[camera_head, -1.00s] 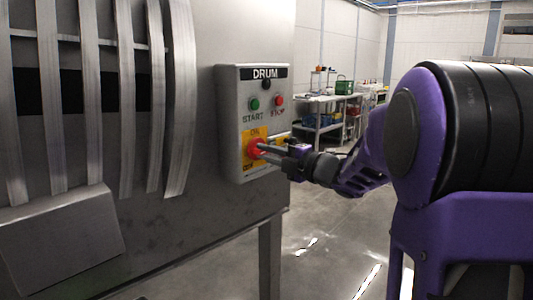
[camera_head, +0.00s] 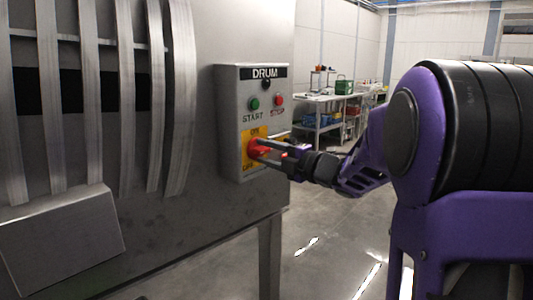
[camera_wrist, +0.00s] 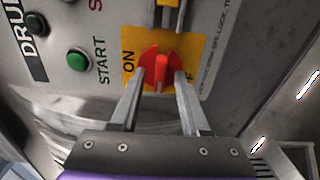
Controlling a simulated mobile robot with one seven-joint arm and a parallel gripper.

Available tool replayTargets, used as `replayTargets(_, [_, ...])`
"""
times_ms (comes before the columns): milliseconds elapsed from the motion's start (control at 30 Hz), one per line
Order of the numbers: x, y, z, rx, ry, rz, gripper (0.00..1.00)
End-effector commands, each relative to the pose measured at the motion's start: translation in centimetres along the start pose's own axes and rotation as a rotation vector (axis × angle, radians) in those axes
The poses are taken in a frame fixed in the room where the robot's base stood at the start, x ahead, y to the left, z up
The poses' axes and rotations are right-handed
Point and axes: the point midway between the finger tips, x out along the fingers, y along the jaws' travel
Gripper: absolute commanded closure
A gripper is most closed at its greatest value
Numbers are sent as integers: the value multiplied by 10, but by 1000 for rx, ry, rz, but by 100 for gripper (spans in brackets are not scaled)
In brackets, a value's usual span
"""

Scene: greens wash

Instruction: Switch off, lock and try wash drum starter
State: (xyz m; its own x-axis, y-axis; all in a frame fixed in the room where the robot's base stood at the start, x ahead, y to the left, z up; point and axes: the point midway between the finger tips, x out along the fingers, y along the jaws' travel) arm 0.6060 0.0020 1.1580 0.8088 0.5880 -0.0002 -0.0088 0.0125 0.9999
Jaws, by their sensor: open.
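The grey drum starter box (camera_head: 228,130) is fixed to the steel machine. Its red rotary switch (camera_head: 256,150) sits on a yellow plate with ON above and OFF below; it also shows in the wrist view (camera_wrist: 161,70). My gripper (camera_head: 268,152) is at the switch, open, with one finger on each side of the red handle in the wrist view (camera_wrist: 160,88). I cannot tell whether the fingers touch it. The handle's ridge points between ON and the partly hidden OFF lettering. A metal bracket (camera_wrist: 168,14) is beside the yellow plate.
The green START button (camera_head: 253,104) and red STOP button (camera_head: 278,101) are above the switch. A bench (camera_head: 318,98) with a green box (camera_head: 344,87) stands behind to the right. The floor (camera_head: 315,235) between is clear.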

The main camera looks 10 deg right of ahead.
Motion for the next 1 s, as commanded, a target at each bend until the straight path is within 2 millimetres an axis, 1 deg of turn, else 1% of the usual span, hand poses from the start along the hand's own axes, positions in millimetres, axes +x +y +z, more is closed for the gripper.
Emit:
replayTargets(133, [-12,0,1,0,-2,-1,54])
replayTargets(267, [-37,1,1,0,-5,0,54])
replayTargets(500, [-96,1,1,0,-5,0,54])
replayTargets(700, [-141,1,1,-1,-4,0,54])
replayTargets(800, [-156,0,1,0,-4,0,54])
replayTargets(900, [-167,0,0,0,-2,-1,54])
replayTargets(1000, [-173,0,0,0,-2,0,54])
